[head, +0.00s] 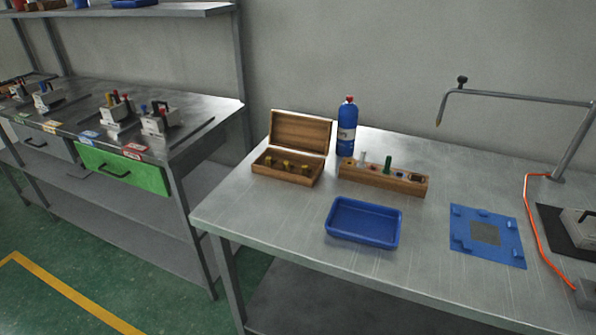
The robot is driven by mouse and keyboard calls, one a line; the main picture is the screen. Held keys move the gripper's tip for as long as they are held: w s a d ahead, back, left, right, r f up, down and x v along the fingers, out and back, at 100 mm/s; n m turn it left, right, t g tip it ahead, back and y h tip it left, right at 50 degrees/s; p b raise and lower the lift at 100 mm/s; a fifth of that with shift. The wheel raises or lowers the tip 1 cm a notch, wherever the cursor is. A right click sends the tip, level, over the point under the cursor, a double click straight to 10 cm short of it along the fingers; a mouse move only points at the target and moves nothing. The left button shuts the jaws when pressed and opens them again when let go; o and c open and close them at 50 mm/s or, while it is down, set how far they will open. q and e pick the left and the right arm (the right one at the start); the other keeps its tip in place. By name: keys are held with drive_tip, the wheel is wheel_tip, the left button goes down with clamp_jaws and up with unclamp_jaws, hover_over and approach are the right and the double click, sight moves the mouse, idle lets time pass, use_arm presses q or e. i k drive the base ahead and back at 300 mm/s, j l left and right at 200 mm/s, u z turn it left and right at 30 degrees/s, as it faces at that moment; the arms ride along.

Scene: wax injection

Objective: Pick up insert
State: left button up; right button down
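An open wooden box (268,174) stands at the back left of the near metal table, its lid raised against the back. Several small yellowish pieces (288,165), which may be inserts, sit inside it. Beside it to the right is a wooden block holder (400,186) with a white piece, a green piece (388,163) and other small parts standing in it. They are too small to tell which is an insert. Neither of my grippers shows in the head view.
A blue tray (364,238) lies in front of the holder, apparently empty. A blue bottle (347,130) stands behind. A blue fixture plate (463,246), orange cable (537,250) and bent metal arm (515,96) are at right. A second bench (200,133) stands left.

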sight(287, 165)
drive_tip(key=z, duration=2.3)
drive_tip(key=u, duration=2.2)
drive_tip(key=i+j+z, duration=0.15)
drive_tip(key=j+z, duration=0.25)
drive_tip(key=i+j+z, duration=0.1)
drive_tip(key=j+z, duration=0.15)
drive_tip(key=z, duration=0.15)
drive_tip(key=i+j+z, duration=0.1)
drive_tip(key=j+z, duration=0.25)
